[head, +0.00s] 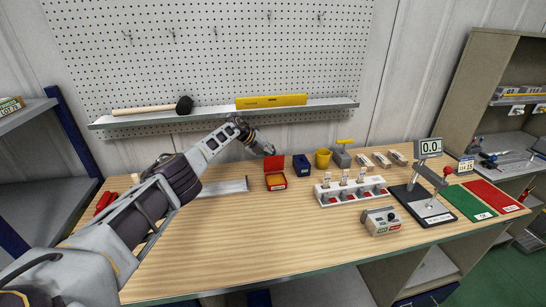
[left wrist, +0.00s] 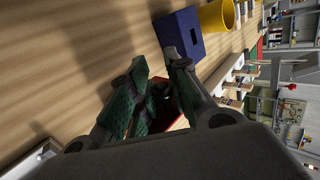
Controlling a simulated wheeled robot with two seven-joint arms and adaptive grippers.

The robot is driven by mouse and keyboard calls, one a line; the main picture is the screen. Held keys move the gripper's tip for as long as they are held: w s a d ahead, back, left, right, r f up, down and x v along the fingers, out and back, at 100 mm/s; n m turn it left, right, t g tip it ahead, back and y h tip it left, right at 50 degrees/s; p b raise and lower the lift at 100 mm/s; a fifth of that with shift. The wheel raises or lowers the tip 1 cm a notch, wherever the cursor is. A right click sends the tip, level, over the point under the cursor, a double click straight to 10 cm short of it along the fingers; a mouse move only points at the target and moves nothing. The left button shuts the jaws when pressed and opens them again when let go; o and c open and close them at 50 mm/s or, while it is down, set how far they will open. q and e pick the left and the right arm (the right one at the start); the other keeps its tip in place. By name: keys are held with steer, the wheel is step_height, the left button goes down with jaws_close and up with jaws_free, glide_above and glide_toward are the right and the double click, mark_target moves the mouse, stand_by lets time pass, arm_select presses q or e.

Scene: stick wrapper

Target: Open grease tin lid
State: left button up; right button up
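The grease tin (head: 275,182) is a small red box on the wooden bench, with orange-yellow grease showing inside. Its red lid (head: 274,163) stands raised at the back edge, so the tin is open. My left gripper (head: 264,149) is just above and behind the raised lid, apart from it as far as I can tell. In the left wrist view, its green-padded fingers (left wrist: 158,64) are apart with nothing clearly held between them. A red part of the tin (left wrist: 178,125) shows beyond the fingers, mostly hidden by them. My right gripper is not in view.
A dark blue box (head: 301,165) and a yellow cup (head: 323,158) stand right of the tin. A metal tray (head: 224,187) lies to its left. A white rack (head: 350,193) and a grey control box (head: 381,222) are further right. The front of the bench is clear.

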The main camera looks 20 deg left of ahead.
arm_select(q)
steer(key=o, duration=0.4)
steer(key=shift+a, duration=0.15)
steer(key=shift+s+a+r, duration=0.15)
steer(key=shift+r, duration=0.05)
steer(key=shift+s+a+r, duration=0.15)
steer(key=shift+r, duration=0.05)
steer(key=s+a, duration=0.7)
steer(key=a, duration=0.2)
steer(key=shift+s, duration=0.35)
stand_by(0.5)
steer(key=shift+s+a, duration=0.1)
stand_by(0.6)
